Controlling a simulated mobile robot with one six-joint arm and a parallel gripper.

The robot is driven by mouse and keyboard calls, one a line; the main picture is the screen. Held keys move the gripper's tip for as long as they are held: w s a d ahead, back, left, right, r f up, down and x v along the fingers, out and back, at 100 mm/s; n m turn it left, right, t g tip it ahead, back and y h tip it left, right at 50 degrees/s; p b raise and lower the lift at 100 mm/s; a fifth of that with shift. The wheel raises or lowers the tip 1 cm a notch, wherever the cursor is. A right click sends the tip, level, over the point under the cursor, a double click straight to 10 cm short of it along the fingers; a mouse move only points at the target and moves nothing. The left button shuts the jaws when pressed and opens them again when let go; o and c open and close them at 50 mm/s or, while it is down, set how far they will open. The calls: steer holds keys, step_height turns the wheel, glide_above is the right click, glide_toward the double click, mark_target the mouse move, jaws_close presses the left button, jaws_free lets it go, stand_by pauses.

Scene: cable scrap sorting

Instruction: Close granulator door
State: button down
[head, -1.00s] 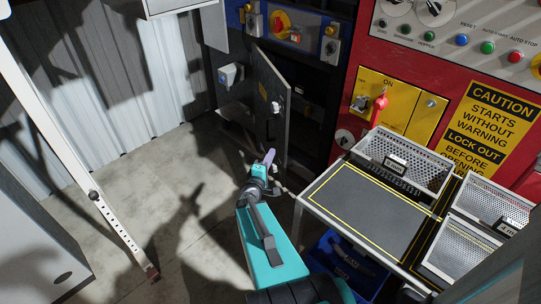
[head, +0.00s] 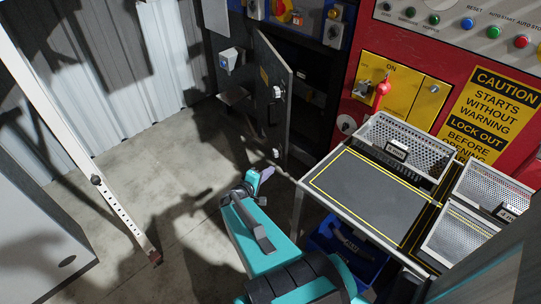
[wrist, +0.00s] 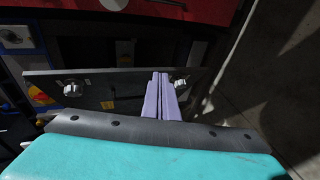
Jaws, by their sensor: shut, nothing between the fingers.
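The granulator door (head: 270,92) is a dark grey panel with two latches, and it stands open, swung out from the dark cabinet opening (head: 312,80). My gripper (head: 268,173) is low by the door's bottom end, with its lilac fingers shut and empty. In the wrist view the door (wrist: 120,92) lies across the picture with a round latch (wrist: 73,88) on its left.
A grey-topped table (head: 365,195) with wire-mesh baskets (head: 405,145) stands close on the right. A blue bin (head: 345,250) sits below it. A white perforated post (head: 75,150) stands left. The concrete floor (head: 165,190) between post and door is clear.

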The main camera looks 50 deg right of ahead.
steer(key=s+a+f+m+g+y, duration=0.1)
steer(key=s+a+f+g+y, duration=0.25)
steer(key=a+f, duration=0.6)
steer(key=s+a+f+g+y, duration=0.1)
steer(key=s+a+f+y, duration=0.2)
steer(key=a, duration=0.7)
steer(key=s+a+f+g+y, duration=0.1)
steer(key=s+a+f+y, duration=0.3)
steer(key=a, duration=0.6)
steer(key=s+a+f+g+y, duration=0.2)
steer(key=s+a+f+y, duration=0.1)
steer(key=a, duration=0.8)
steer(key=s+f, duration=0.1)
steer(key=s, duration=0.1)
steer(key=shift+s, duration=0.35)
steer(key=shift+y, duration=0.25)
steer(key=shift+s, duration=0.15)
